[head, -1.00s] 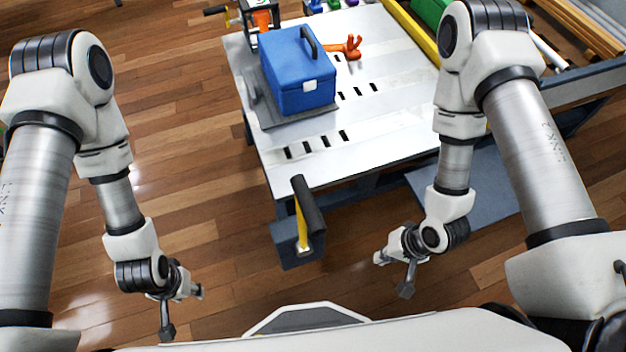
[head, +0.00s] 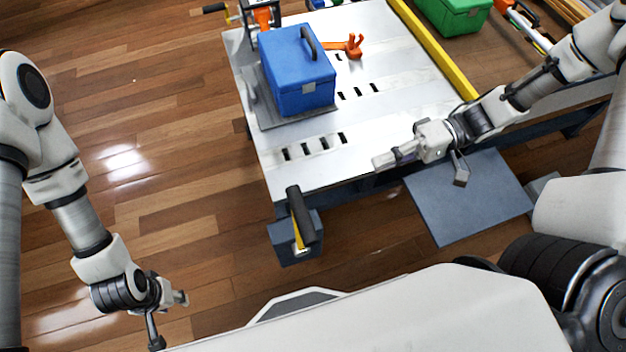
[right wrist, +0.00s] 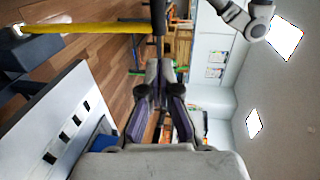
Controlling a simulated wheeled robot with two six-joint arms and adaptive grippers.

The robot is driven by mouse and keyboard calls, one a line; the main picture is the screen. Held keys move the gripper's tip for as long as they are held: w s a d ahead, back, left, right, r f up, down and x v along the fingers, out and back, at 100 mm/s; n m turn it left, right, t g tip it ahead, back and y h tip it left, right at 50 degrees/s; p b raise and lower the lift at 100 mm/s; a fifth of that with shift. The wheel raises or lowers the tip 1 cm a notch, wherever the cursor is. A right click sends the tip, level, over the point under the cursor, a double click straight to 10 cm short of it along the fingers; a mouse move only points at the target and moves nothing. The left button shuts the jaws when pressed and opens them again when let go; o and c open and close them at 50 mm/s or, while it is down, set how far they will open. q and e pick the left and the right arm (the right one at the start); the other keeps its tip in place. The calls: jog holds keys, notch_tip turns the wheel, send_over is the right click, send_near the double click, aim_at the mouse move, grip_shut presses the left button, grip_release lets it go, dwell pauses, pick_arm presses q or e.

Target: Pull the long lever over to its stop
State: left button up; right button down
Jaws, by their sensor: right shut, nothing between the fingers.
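The long lever is a yellow bar with a thick black grip (head: 301,215), standing at the dark block (head: 295,247) at the table's front edge in the head view. In the right wrist view its yellow bar (right wrist: 90,28) runs across the upper left to the black grip (right wrist: 158,16), beyond my fingertips. My right gripper (head: 385,160) is shut and empty over the table's front right part, right of the lever and apart from it. Its shut fingers show in the right wrist view (right wrist: 160,75). My left gripper (head: 182,300) is low at the left, away from the lever; its jaws are unclear.
A yellow rail (head: 435,50) lines the table's right edge. A green box (head: 452,15) stands beyond. A grey-blue panel (head: 470,205) lies at lower right.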

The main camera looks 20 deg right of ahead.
jog(key=shift+a, duration=0.15)
jog(key=a+f+b, duration=0.2)
jog(key=a+b, duration=0.2)
jog(key=a, duration=0.9)
jog(key=shift+s+a+f+b, duration=0.2)
jog(key=shift+a+f+b, duration=0.1)
jog(key=shift+a+f, duration=0.1)
jog(key=shift+r, duration=0.1)
